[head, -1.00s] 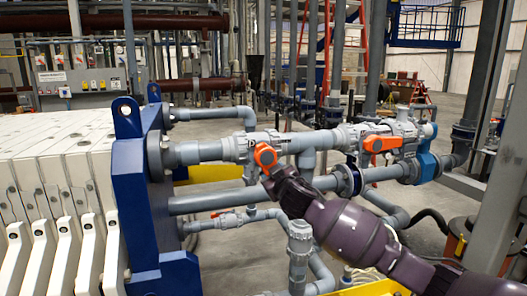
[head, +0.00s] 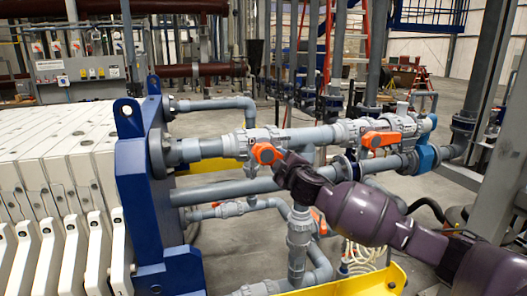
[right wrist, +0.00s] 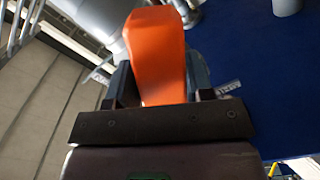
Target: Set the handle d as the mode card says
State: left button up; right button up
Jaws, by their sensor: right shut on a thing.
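Handle d (head: 264,153) is an orange lever on the grey valve on the upper pipe, just right of the blue end plate. It slants slightly down to the right, close to the line of the pipe. My right gripper (head: 281,162) is shut on its free end. In the right wrist view the orange handle (right wrist: 156,55) stands between the two dark fingers of my right gripper (right wrist: 158,85). My left gripper is not in view. I cannot make out a mode card.
Another orange handle (head: 381,139) lies along the same pipe line, further right. A small red-orange handle (head: 217,205) sits on a lower pipe. The blue end plate (head: 140,200) and white press plates (head: 60,160) stand left. A yellow edge (head: 355,283) is below my arm.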

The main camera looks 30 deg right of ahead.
jog(key=shift+d+r+n, duration=0.2)
jog(key=shift+r+n, duration=0.3)
jog(key=shift+r, duration=0.05)
jog(key=shift+d+r+n, duration=0.2)
jog(key=shift+r+n, duration=0.3)
jog(key=shift+r, duration=0.05)
jog(key=shift+r+n, duration=0.45)
jog(key=shift+n, duration=0.45)
jog(key=r+n, duration=0.1)
jog(key=n, duration=0.1)
jog(key=shift+d+r+n, duration=0.1)
jog(key=shift+n, duration=0.3)
jog(key=o, duration=1)
jog(key=shift+s, duration=0.1)
jog(key=shift+o, duration=0.2)
jog(key=shift+f, duration=0.2)
jog(key=shift+s+f, duration=0.1)
jog(key=shift+s, duration=0.15)
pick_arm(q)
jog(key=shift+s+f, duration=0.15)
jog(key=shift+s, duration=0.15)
pick_arm(e)
jog(key=v, duration=0.6)
jog(key=shift+s, duration=0.3)
